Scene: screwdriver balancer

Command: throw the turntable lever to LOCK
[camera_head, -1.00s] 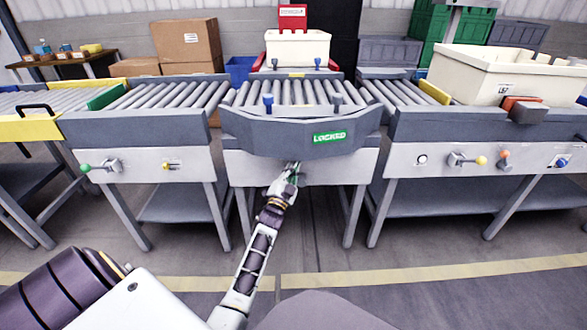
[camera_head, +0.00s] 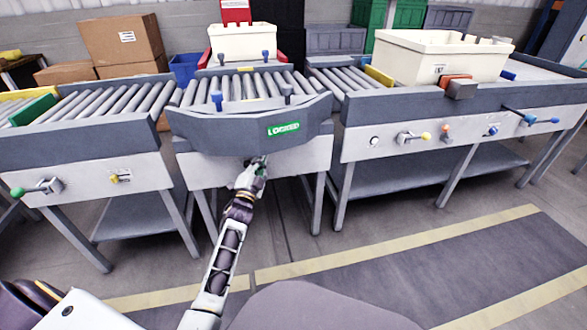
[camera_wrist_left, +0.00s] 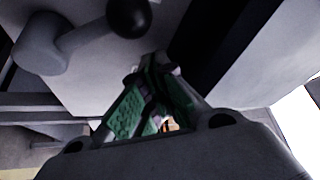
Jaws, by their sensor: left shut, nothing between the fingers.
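The turntable (camera_head: 215,135) is the middle roller unit, with a curved grey front. A green sign on it reads LOCKED (camera_head: 283,128). My left gripper (camera_head: 256,163) is in front of the pale panel just below that curved front. In the left wrist view its green-padded fingers (camera_wrist_left: 155,92) are shut with nothing held. A lever with a grey hub (camera_wrist_left: 42,45) and a dark round knob (camera_wrist_left: 128,18) shows at the upper left there. The fingers are apart from the knob in that picture. In the head view my gripper hides the lever. My right gripper is not in view.
Roller conveyors stand left (camera_head: 95,112) and right (camera_head: 345,78) of the turntable. A green-knobbed lever (camera_head: 35,188) is at left. The floor in front is open.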

